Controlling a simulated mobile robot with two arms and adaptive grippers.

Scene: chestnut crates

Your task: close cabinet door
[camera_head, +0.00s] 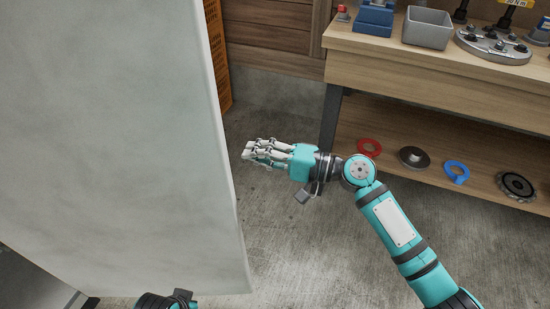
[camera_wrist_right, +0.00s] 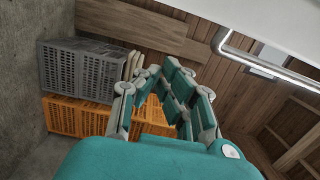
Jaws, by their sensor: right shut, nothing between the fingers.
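The cabinet door (camera_head: 115,130) is a large pale grey panel filling the left of the head view. It stands open, its free edge toward the middle. My right gripper (camera_head: 250,152) is just right of that edge, fingers pointing left toward it, with a narrow gap in the picture. Its fingers are closed together and hold nothing. In the right wrist view the fingers (camera_wrist_right: 160,85) show from behind. A white panel (camera_wrist_right: 285,25) with a bent metal bar is at upper right there; I cannot tell if it is the door. The cabinet interior is hidden. Only a bit of my left arm shows at the bottom edge.
A wooden workbench (camera_head: 430,75) with tools and a lower shelf stands at the right. An orange crate (camera_head: 217,55) is behind the door; the right wrist view shows a grey crate (camera_wrist_right: 85,68) on an orange one. Concrete floor (camera_head: 290,245) between door and bench is clear.

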